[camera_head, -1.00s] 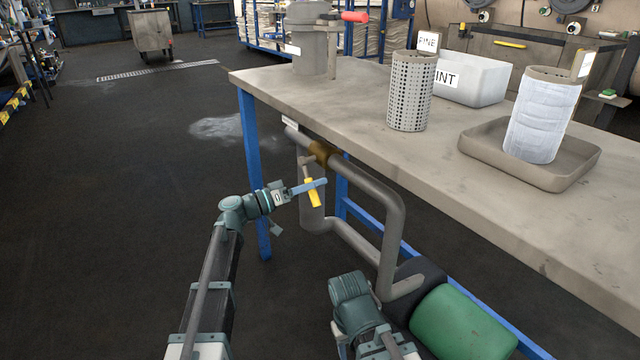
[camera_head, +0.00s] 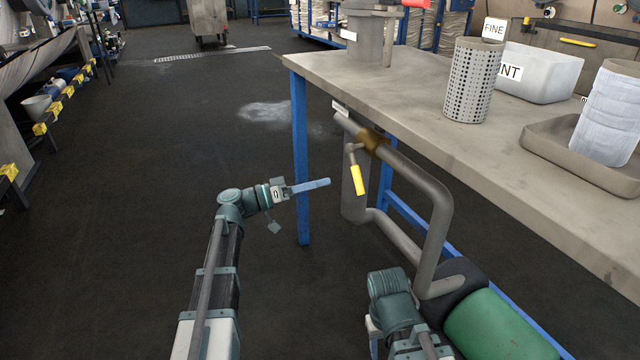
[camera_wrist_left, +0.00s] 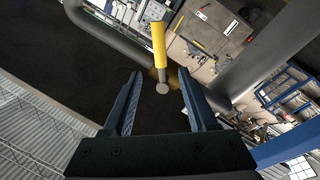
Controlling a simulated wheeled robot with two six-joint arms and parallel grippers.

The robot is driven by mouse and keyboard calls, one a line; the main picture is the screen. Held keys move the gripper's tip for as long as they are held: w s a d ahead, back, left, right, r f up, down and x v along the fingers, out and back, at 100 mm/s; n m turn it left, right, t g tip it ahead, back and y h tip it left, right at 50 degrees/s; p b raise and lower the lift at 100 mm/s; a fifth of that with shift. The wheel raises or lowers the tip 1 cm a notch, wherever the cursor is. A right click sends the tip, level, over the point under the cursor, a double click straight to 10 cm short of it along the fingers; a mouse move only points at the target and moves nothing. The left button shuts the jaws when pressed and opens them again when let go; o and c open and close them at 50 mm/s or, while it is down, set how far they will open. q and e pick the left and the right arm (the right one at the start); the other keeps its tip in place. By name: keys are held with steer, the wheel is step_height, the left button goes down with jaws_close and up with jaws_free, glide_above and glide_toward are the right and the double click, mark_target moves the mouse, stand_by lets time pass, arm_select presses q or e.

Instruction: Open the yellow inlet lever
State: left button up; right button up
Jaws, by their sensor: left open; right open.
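The yellow inlet lever (camera_head: 358,180) hangs down, slightly tilted, from a brass valve (camera_head: 374,141) on a grey pipe (camera_head: 425,187) below the table's near edge. My left gripper (camera_head: 326,183) is to the left of the lever, apart from it. In the left wrist view my left gripper (camera_wrist_left: 158,85) is open and empty. The yellow lever (camera_wrist_left: 158,40) shows there beyond the fingertips, between them in the picture. My right arm (camera_head: 392,300) shows at the bottom; its fingers are hidden.
A table (camera_head: 430,110) with blue legs carries a perforated cylinder (camera_head: 472,85), a white bin (camera_head: 545,72), a tray (camera_head: 545,143) with a white wrapped roll (camera_head: 608,115) and a grey pot (camera_head: 367,38). A green cylinder (camera_head: 500,328) lies low at the right.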

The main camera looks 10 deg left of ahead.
arm_select(q)
steer(key=shift+c, duration=0.9)
steer(key=shift+d+n, duration=0.15)
steer(key=shift+n, duration=0.25)
steer(key=shift+c, duration=1.2)
steer(key=n+y+p, duration=0.1)
steer(key=n, duration=0.1)
steer(key=d+n+t+y+p, duration=0.1)
steer(key=n, duration=0.1)
steer(key=n+y+p, duration=0.1)
steer(key=n, duration=0.2)
steer(key=shift+s+d+f+t, duration=0.2)
steer(key=shift+s+d+t, duration=0.1)
steer(key=shift+s, duration=0.05)
jaws_close()
steer(key=n+y+p, duration=0.2)
steer(key=n, duration=0.3)
steer(key=s+a+n+t+y+p, duration=0.1)
steer(key=n+y, duration=0.2)
steer(key=n, duration=0.3)
steer(key=s+n+t+y+p, duration=0.1)
steer(key=n+y+p, duration=0.1)
steer(key=n, duration=0.3)
steer(key=shift+a+p, duration=0.25)
steer(key=shift+p, duration=0.05)
